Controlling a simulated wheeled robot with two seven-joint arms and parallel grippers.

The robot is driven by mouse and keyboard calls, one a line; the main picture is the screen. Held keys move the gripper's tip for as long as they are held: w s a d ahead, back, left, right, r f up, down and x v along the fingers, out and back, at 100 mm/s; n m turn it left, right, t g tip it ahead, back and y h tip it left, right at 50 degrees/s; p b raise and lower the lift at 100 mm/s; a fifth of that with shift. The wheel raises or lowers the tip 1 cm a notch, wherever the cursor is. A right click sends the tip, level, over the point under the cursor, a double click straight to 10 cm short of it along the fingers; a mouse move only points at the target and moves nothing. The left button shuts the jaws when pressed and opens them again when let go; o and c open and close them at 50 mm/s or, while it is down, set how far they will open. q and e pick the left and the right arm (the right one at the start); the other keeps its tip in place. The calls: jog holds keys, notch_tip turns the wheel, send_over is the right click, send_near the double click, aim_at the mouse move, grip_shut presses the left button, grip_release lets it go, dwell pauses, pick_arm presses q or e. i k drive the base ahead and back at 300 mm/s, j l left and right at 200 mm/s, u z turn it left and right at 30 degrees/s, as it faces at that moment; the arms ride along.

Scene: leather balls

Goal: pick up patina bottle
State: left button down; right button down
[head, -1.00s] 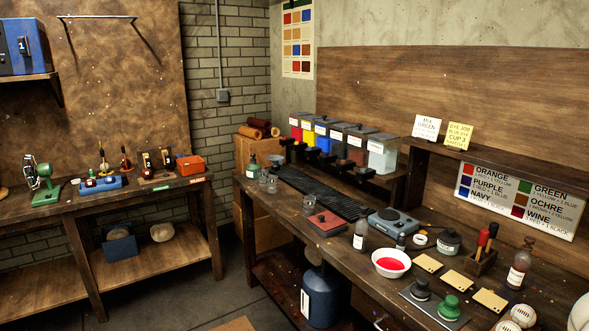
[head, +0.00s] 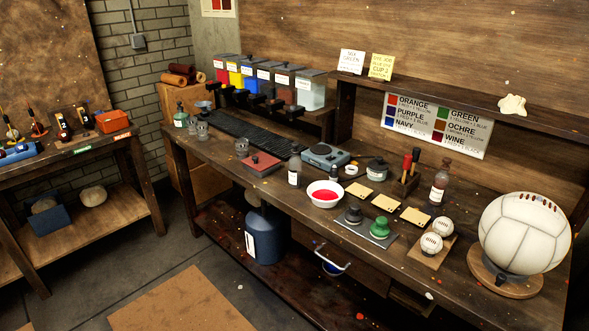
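Several labelled bottles stand on the workbench (head: 215,155), and their labels are too small to read, so I cannot tell which is the patina bottle. One dark bottle with a white label (head: 294,171) stands upright behind the white bowl of red dye (head: 324,193). A brown bottle (head: 438,190) stands upright near the tool holder, to the right. A greenish bottle (head: 180,116) stands at the far left end. A small dark bottle (head: 333,172) is beside the hot plate. Neither of my grippers is in view.
A large white ball (head: 523,234) sits on a round wooden stand at the right end. A blue drum (head: 263,238) is below. The floor in front is mostly clear.

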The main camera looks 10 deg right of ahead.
aim_at(296, 162)
jog(key=i+j+z, duration=0.1)
jog(key=z, duration=0.85)
jog(key=i+j+z, duration=0.4)
jog(key=j, duration=0.25)
jog(key=j+z, duration=0.2)
jog(key=i+j+z, duration=0.2)
jog(key=j, duration=0.3)
jog(key=i+j, duration=0.1)
jog(key=j, duration=0.75)
jog(key=i+j, duration=0.15)
jog(key=j, duration=0.3)
jog(key=z, duration=0.05)
